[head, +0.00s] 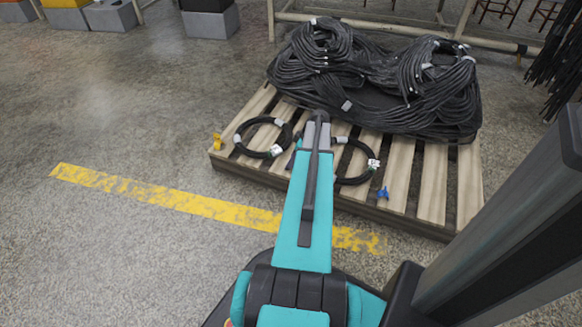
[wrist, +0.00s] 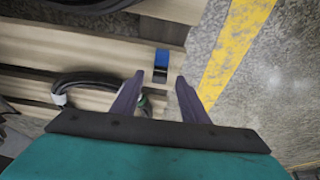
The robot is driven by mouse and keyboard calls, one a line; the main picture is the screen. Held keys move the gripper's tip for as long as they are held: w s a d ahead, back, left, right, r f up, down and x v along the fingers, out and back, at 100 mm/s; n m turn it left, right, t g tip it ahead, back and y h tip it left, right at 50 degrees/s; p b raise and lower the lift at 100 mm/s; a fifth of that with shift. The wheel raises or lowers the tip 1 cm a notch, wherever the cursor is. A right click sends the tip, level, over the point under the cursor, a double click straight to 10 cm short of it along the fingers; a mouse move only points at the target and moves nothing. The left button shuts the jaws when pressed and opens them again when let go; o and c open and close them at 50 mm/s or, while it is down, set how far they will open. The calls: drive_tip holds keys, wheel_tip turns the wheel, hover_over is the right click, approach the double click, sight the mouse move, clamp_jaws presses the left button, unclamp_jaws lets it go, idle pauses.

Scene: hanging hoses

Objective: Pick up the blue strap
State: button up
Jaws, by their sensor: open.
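The blue strap (head: 383,192) is a small piece at the front edge of the wooden pallet, right of my arm in the head view. In the wrist view the blue strap (wrist: 162,57) lies on a pallet slat, just beyond the gap between my fingertips. My gripper (wrist: 157,88) is open with nothing held between its fingers. It is apart from the strap. In the head view my arm reaches over the pallet's front, and the fingers cannot be made out there.
The pallet (head: 432,185) carries a large heap of black hoses (head: 375,75). Two small black coils (head: 262,152) (head: 357,178) lie at its front, and a yellow strap (head: 217,141) sits at its left corner. A yellow floor line (head: 165,198) crosses open concrete.

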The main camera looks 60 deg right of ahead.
drive_tip(key=shift+b+x, duration=0.45)
drive_tip(key=shift+x, duration=0.9)
clamp_jaws()
drive_tip(key=shift+r, duration=0.1)
wheel_tip(320, 180, up, 10)
drive_tip(key=p, duration=0.4)
